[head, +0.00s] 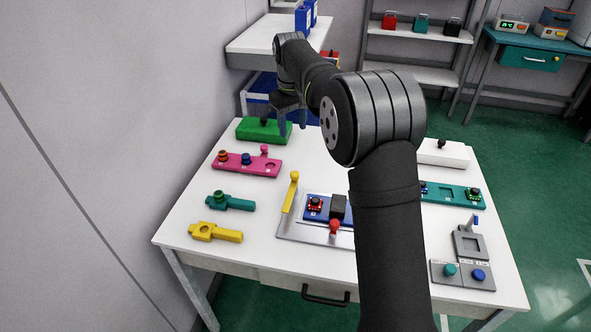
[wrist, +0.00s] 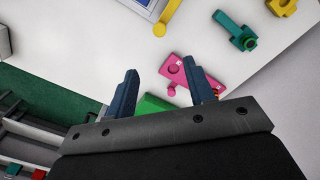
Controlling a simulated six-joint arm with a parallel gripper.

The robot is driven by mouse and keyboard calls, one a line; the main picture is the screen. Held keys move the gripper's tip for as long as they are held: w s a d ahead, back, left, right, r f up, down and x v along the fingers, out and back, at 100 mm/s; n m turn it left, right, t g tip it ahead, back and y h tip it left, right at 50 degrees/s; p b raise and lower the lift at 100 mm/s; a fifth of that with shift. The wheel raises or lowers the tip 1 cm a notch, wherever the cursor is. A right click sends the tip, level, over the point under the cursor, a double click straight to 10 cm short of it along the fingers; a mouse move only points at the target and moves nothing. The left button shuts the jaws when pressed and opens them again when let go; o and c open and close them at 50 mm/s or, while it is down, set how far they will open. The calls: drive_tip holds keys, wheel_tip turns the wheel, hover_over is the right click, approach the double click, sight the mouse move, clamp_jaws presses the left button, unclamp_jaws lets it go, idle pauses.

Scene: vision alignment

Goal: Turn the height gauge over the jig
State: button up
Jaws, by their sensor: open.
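The yellow height gauge (head: 291,192) is an upright bar with a rounded top at the left edge of the grey jig (head: 290,231). The jig carries a blue part (head: 315,207), a black block and a red knob (head: 334,227). My gripper (head: 292,124) is open and empty at the table's far side, above and beside the green block. In the wrist view its blue fingers (wrist: 162,82) stand apart, with the pink holder beyond them. The yellow gauge (wrist: 168,17) shows at that view's top, away from the fingers. My arm hides the jig's right side.
A green block (head: 260,130) with a black knob and a pink holder (head: 232,163) lie at the left back. Teal (head: 236,203) and yellow (head: 203,231) tools lie at the left. A white block (head: 443,153), teal holder (head: 459,196) and grey fixture stand at the right.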

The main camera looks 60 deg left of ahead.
approach(295, 173)
wheel_tip(295, 173, down, 8)
drive_tip(key=shift+f, duration=0.25)
idle(0.3)
clamp_jaws()
